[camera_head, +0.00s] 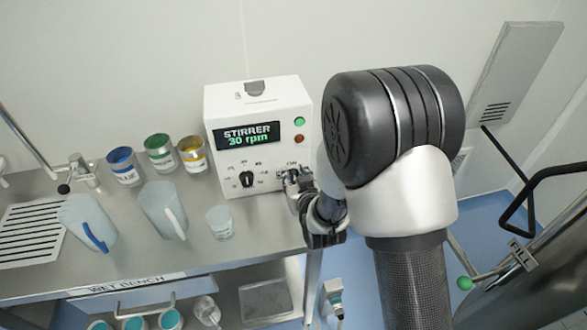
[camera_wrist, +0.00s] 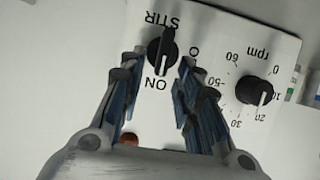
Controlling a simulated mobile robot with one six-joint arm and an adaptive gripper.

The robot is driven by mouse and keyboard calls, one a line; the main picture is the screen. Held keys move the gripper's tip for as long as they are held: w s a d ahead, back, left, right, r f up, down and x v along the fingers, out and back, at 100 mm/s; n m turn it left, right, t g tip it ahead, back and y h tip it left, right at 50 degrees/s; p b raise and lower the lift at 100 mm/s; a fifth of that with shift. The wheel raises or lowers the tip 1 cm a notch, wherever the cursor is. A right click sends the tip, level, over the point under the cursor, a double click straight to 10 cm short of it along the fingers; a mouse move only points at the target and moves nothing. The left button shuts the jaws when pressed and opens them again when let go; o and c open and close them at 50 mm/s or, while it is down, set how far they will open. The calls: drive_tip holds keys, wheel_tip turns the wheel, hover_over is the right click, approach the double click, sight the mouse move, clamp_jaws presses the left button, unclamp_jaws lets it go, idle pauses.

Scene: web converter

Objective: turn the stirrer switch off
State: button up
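The stirrer (camera_head: 220,165) is a white box on the bench, and its display reads "STIRRER 30 rpm". In the wrist view its black stir switch (camera_wrist: 162,48) sits under the label STIR, with its white mark toward ON. An O label is to its right. My gripper (camera_wrist: 158,66) is open, with its fingers on either side of the switch. I cannot tell whether they touch it. In the head view my gripper (camera_head: 297,185) is at the lower right of the stirrer front, and it and my arm hide the switch there.
A black rpm knob (camera_wrist: 254,90) is close to the right finger; it also shows in the head view (camera_head: 247,179). A green lamp (camera_head: 300,121) and a red button (camera_head: 299,138) are above my gripper. Paint cans (camera_head: 160,153), jugs (camera_head: 163,210) and a small beaker (camera_head: 220,222) stand to the left.

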drive_tip(key=shift+c, duration=0.3)
clamp_jaws()
idle(0.3)
